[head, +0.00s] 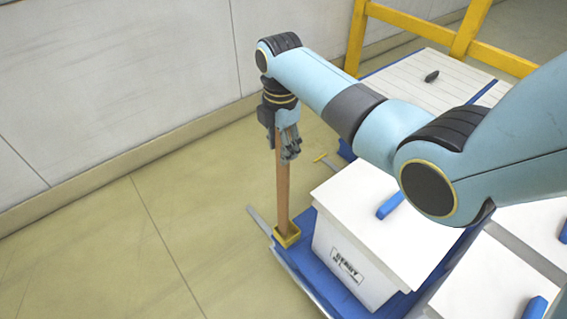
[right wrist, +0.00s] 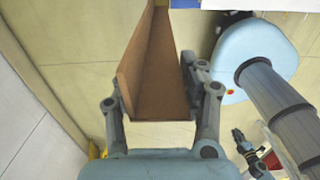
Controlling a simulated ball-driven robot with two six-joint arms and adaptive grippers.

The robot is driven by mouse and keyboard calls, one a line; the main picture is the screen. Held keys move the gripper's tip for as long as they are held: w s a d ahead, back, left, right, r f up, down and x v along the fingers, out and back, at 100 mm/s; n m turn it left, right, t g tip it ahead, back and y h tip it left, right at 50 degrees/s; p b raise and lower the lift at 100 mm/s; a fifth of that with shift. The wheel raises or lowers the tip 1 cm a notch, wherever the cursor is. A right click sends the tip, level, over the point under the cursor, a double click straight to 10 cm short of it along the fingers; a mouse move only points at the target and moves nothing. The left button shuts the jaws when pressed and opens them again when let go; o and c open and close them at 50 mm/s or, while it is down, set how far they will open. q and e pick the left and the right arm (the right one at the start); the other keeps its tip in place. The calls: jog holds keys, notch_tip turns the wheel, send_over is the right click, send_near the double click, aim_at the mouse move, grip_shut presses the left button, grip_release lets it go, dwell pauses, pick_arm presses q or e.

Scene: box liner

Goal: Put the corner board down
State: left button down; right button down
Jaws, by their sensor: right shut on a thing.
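The corner board (head: 282,190) is a long brown L-shaped strip, held upright in the head view. My right gripper (head: 289,152) is shut on its upper part. The board also shows between the fingers in the right wrist view (right wrist: 158,70). Its lower end meets a small yellow holder (head: 288,238) at the corner of a blue base (head: 335,285); I cannot tell whether it rests on the bottom. A dark gripper-like part, perhaps my left gripper (right wrist: 238,138), shows small at the lower right of the right wrist view; its jaws are unclear.
A white lidded box (head: 352,210) with a printed label stands on the blue base, close to the right of the board. A yellow frame (head: 470,45) and a white slatted surface (head: 415,85) are behind. The floor (head: 130,230) at left is clear up to the wall.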

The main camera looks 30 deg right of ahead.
jog(key=shift+w+f+b, duration=0.1)
jog(key=shift+f+b, duration=0.55)
jog(key=shift+f, duration=2)
jog(key=c, duration=0.7)
grip_release()
notch_tip(320, 180, up, 11)
jog(key=p, duration=0.3)
jog(key=shift+d, duration=0.1)
jog(key=shift+r, duration=0.65)
